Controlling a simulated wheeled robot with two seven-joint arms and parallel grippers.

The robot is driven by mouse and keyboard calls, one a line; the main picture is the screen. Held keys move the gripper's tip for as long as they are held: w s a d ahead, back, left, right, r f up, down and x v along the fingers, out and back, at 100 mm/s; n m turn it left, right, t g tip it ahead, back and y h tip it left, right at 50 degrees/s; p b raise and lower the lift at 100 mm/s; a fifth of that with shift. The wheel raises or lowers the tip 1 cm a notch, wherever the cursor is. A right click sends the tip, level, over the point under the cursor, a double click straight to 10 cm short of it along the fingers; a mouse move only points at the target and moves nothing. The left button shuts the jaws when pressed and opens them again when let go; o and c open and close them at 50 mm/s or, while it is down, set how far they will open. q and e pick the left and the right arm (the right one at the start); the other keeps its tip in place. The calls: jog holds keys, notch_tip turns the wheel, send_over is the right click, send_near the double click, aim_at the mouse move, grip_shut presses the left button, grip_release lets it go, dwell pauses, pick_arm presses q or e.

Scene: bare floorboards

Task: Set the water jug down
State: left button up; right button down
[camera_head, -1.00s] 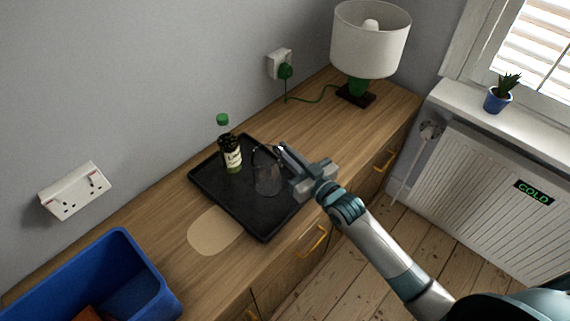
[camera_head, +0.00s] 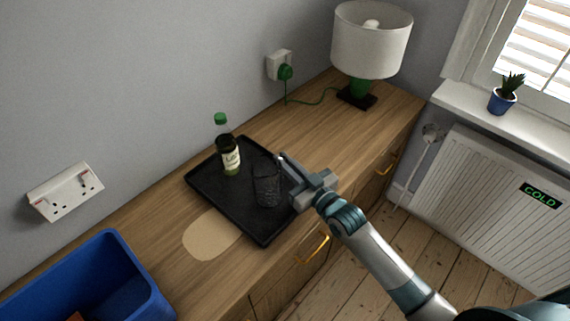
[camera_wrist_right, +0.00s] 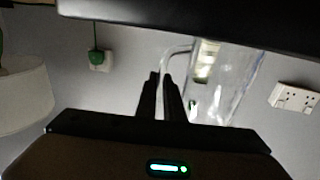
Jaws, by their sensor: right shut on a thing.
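The clear water jug (camera_head: 267,187) is over the right part of a black tray (camera_head: 262,231) on the wooden cabinet and looks upright. My right gripper (camera_head: 284,171) comes in from the right and is shut at the jug's handle. In the right wrist view the gripper's fingers (camera_wrist_right: 160,96) are close together at the handle, beside the clear jug body (camera_wrist_right: 232,85). The jug's base is at the dark tray there; I cannot tell for certain whether it touches. My left gripper is not in view.
A dark bottle with a green cap (camera_head: 228,155) stands on the tray, left of the jug. A blue crate (camera_head: 140,270) is at the lower left and a lamp (camera_head: 370,45) at the back right. The cabinet top between tray and lamp is clear.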

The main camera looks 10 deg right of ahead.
jog(key=c, duration=1.9)
grip_release()
jog(key=shift+f, duration=0.1)
jog(key=shift+o, duration=0.2)
